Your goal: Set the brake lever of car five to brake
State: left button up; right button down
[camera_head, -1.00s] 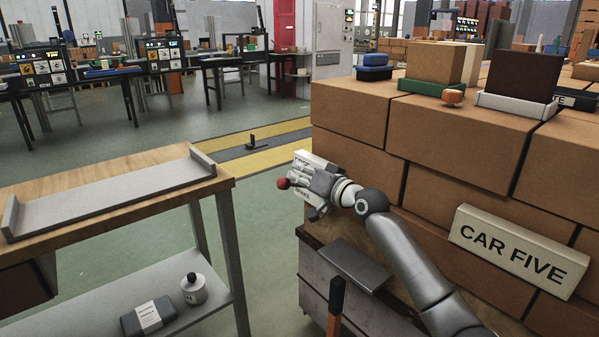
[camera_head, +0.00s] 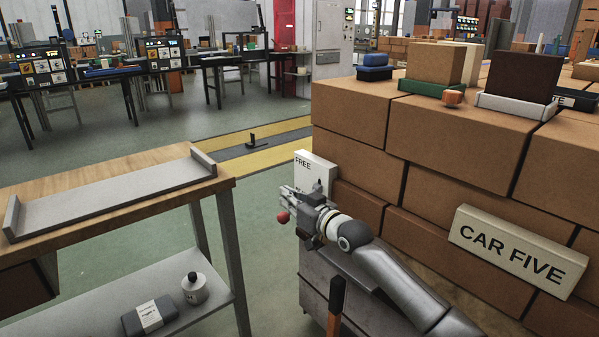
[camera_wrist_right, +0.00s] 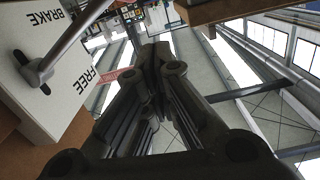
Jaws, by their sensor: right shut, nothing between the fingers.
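The white brake plate (camera_head: 313,165) is on the end of car five's brick stack, with FREE at its top; my gripper hides its lower part. The wrist view shows the plate (camera_wrist_right: 60,115) with BRAKE and FREE labels and a grey lever (camera_wrist_right: 68,45) rising from its slot, its rod lying on the BRAKE side. The lever's red knob (camera_head: 283,216) shows beside and below my right fingertips. My right gripper (camera_head: 291,198) is shut and empty, just above the knob; whether it touches the lever is unclear. It also shows in the wrist view (camera_wrist_right: 160,62). My left gripper is not in view.
The CAR FIVE sign (camera_head: 518,252) leans on the brick stack (camera_head: 455,140) at right. A dark upright post (camera_head: 336,305) stands at front. Open floor lies between.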

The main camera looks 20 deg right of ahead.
aim_at(288, 212)
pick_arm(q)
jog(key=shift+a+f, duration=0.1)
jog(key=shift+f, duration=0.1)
pick_arm(e)
jog(key=shift+a+f+n, duration=0.15)
jog(key=shift+f+n, duration=1.85)
jog(key=shift+f, duration=0.35)
jog(key=shift+s+f, duration=0.1)
jog(key=shift+r+p, duration=0.4)
jog(key=shift+r, duration=0.05)
pick_arm(q)
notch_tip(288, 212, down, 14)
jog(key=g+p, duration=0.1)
jog(key=p, duration=0.3)
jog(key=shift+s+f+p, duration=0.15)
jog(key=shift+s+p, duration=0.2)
pick_arm(e)
jog(key=s+d+r, duration=0.2)
jog(key=s+r, duration=0.1)
jog(key=s, duration=0.7)
jog(key=shift+s+d+r, duration=0.2)
jog(key=shift+d+r, duration=0.1)
jog(key=shift+r, duration=0.1)
